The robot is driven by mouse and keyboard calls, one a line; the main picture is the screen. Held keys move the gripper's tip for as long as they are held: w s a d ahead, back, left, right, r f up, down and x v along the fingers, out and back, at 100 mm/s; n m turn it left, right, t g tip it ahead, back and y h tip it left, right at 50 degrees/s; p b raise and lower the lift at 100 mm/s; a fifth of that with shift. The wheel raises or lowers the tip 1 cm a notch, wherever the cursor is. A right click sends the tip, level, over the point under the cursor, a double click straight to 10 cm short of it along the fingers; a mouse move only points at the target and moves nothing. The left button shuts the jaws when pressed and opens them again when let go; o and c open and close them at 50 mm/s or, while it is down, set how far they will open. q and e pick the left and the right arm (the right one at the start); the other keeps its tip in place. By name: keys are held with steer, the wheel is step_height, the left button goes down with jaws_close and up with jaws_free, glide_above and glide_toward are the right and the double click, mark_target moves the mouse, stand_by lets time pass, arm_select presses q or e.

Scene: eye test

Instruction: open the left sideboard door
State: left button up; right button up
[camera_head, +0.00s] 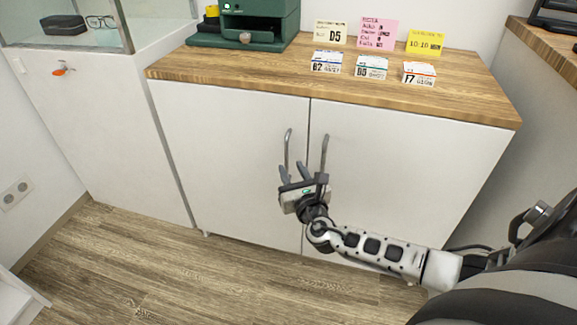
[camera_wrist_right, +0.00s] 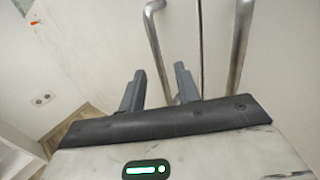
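The sideboard's left door (camera_head: 225,150) is a plain white panel and looks shut, flush with the right door (camera_head: 405,150). Its upright metal bar handle (camera_head: 288,148) is near the middle seam; it also shows in the right wrist view (camera_wrist_right: 154,38). My right gripper (camera_head: 294,172) is at the lower part of this handle, its fingers pointing up toward the door. In the right wrist view the fingers (camera_wrist_right: 159,88) are apart, and the handle's lower part shows between them, nearer the right finger. I cannot tell whether they touch it. My left gripper is not in view.
The right door's handle (camera_head: 324,155) is close beside my right gripper. Cards and a green machine (camera_head: 245,22) stand on the wooden top (camera_head: 300,70). A white cabinet with a glass case (camera_head: 110,130) adjoins on the left. The floor (camera_head: 150,260) in front is clear.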

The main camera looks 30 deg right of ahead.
mark_target(287, 161)
steer(key=shift+x, duration=1.75)
jaws_close()
